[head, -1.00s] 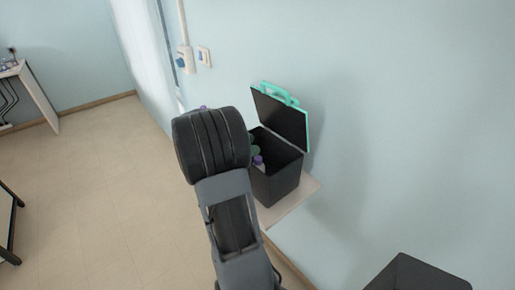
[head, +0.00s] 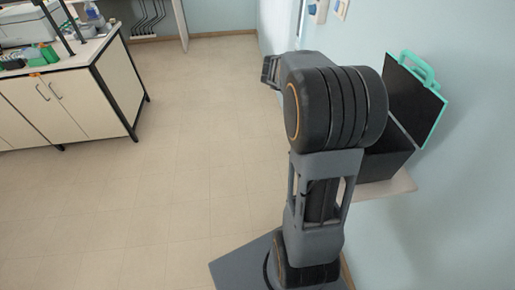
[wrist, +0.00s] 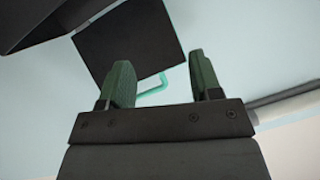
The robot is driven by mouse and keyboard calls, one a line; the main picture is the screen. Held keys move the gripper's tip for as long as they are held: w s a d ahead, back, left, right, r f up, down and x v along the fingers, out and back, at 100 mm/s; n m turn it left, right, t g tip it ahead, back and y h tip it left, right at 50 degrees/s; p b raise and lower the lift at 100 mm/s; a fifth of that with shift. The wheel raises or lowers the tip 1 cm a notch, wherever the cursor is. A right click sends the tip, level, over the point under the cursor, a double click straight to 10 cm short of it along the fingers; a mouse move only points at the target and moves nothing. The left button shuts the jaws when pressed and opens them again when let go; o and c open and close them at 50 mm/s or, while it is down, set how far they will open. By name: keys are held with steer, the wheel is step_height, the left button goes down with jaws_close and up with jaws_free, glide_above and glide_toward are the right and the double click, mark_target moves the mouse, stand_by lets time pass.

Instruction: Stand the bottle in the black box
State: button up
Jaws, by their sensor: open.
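The black box (head: 386,164) stands at the right of the head view, partly behind my arm. Its lid (head: 412,102) is open and tilted up, with a teal handle (head: 420,69). My arm hides most of the box's inside. The wrist view shows the dark box (wrist: 30,22) at upper left, the lid (wrist: 130,40) and the teal handle (wrist: 153,91) beyond the fingers. My gripper (wrist: 162,82) is open, with two green fingers apart and nothing between them.
The box stands on a pale wall shelf (head: 385,192) along the blue wall. A white bench (head: 75,100) with black edges at left carries a printer-like device (head: 30,25) and green items (head: 40,54). The tiled floor (head: 200,130) between is clear.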

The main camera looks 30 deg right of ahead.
steer(key=w+a+r+n+t+y, duration=0.2)
steer(key=w+a+r+n+t, duration=0.1)
steer(key=w+a+n+t, duration=0.4)
steer(key=w+a+r+n+t+y, duration=0.2)
steer(key=w+a+r+n+t, duration=0.15)
steer(key=a+t, duration=0.35)
steer(key=s+a+f+n+t+y, duration=0.2)
steer(key=a+n+t+y, duration=0.1)
steer(key=a+n+y, duration=0.6)
steer(key=s+a+f+n+g, duration=0.1)
steer(key=s+a+f+g, duration=0.1)
steer(key=s, duration=0.4)
steer(key=s+a+f+n+g, duration=0.1)
steer(key=s+a+f+g, duration=0.2)
steer(key=s+f+g, duration=0.1)
steer(key=s+a+f+n+g+y, duration=0.1)
steer(key=s+a+f+n+g, duration=0.1)
steer(key=s+f, duration=0.3)
steer(key=s+g, duration=0.1)
steer(key=s, duration=0.2)
steer(key=shift+s+a+f+g, duration=0.15)
steer(key=shift+s+a+g, duration=0.1)
steer(key=shift+g, duration=0.15)
steer(key=shift+c, duration=0.4)
